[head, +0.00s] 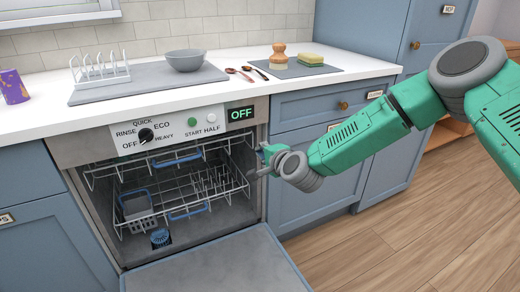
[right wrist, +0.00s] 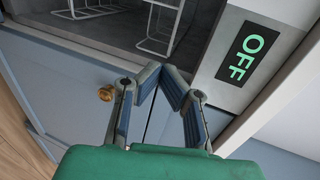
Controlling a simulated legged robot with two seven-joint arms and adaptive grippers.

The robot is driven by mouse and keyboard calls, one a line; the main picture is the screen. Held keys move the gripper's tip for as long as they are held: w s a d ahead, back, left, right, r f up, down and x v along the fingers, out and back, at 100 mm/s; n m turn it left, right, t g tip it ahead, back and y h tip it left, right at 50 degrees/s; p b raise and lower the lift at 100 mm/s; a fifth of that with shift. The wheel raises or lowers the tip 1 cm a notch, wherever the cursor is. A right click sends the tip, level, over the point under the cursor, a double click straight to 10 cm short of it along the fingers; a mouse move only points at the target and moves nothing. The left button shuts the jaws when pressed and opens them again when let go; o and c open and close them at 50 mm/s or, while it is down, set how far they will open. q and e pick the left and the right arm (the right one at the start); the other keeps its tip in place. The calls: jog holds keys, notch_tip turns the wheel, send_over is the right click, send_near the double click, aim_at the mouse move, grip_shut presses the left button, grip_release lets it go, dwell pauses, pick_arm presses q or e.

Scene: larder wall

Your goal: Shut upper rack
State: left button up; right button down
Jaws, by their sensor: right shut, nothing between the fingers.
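The dishwasher stands open with its door (head: 215,262) folded down. Its upper rack (head: 113,171), white wire with a blue handle (head: 177,160), shows just below the control panel, its front rail near the cavity's mouth. How far it is out is hard to tell. My right gripper (head: 262,165) is shut and empty at the right edge of the opening, beside the rack's right end; I cannot tell whether they touch. In the right wrist view its fingertips (right wrist: 168,72) meet, with white rack wires (right wrist: 158,28) beyond them. My left gripper is not in view.
The lower rack (head: 205,203) holds a grey basket (head: 137,207); a blue round part (head: 160,237) lies below. The panel display (head: 241,114) reads OFF. The counter above holds a bowl (head: 185,60), spoons, a brush and a sponge. Wooden floor at right is clear.

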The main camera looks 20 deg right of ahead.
aim_at(97, 174)
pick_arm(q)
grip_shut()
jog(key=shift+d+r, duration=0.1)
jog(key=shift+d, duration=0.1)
pick_arm(e)
jog(key=shift+s+d, duration=0.3)
